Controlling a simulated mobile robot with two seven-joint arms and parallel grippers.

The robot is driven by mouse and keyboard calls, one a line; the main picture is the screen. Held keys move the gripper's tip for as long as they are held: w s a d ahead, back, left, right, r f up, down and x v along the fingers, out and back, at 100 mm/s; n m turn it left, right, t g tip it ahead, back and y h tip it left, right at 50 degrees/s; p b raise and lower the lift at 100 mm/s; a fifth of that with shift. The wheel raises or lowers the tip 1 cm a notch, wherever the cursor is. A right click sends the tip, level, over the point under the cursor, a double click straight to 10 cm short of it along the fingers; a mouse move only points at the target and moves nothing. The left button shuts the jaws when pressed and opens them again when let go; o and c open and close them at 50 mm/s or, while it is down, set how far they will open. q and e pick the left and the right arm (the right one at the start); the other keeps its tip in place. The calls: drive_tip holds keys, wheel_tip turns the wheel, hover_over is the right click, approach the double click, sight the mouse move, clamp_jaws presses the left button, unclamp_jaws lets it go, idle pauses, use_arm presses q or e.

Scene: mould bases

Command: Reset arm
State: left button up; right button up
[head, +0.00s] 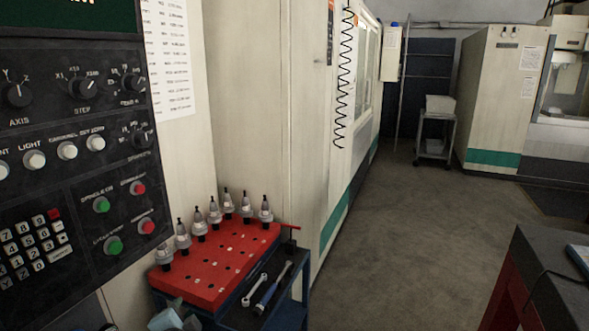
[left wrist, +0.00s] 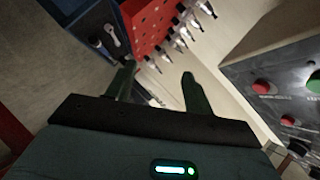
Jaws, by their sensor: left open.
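My left gripper (left wrist: 158,88) is open in the left wrist view, with its two dark green fingers apart and nothing between them. In the head view only a small grey-blue part of my left arm shows at the bottom edge, in front of the cart. The left gripper is near the red tool rack (head: 226,264) but apart from it. The rack also shows at the top of the left wrist view (left wrist: 147,22). Several tool holders (head: 214,211) stand upright in its back and left rows. My right gripper is in neither view.
A black control panel (head: 75,170) with buttons stands close at the left. The blue cart (head: 290,312) carries wrenches (head: 268,297) beside the rack. A dark-topped table (head: 560,262) is at the lower right. The grey floor (head: 400,235) between is clear.

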use_arm(q)
drive_tip(key=s+d+f+n+g+h, duration=0.2)
drive_tip(key=s+f+n+h, duration=0.1)
drive_tip(key=s+f, duration=1.3)
drive_tip(key=s+f+n, duration=0.2)
drive_tip(key=s+f, duration=0.2)
drive_tip(key=s, duration=0.3)
drive_tip(key=s+d+f+n+g+h, duration=0.1)
drive_tip(key=s+f+n, duration=0.2)
drive_tip(key=s, duration=0.5)
drive_tip(key=shift+s+f+g+h, duration=0.3)
drive_tip(key=shift+f, duration=0.3)
drive_tip(key=c, duration=0.4)
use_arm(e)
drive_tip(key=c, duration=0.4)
use_arm(q)
drive_tip(key=shift+o, duration=0.2)
drive_tip(key=shift+s+a, duration=0.1)
drive_tip(key=shift+s, duration=0.05)
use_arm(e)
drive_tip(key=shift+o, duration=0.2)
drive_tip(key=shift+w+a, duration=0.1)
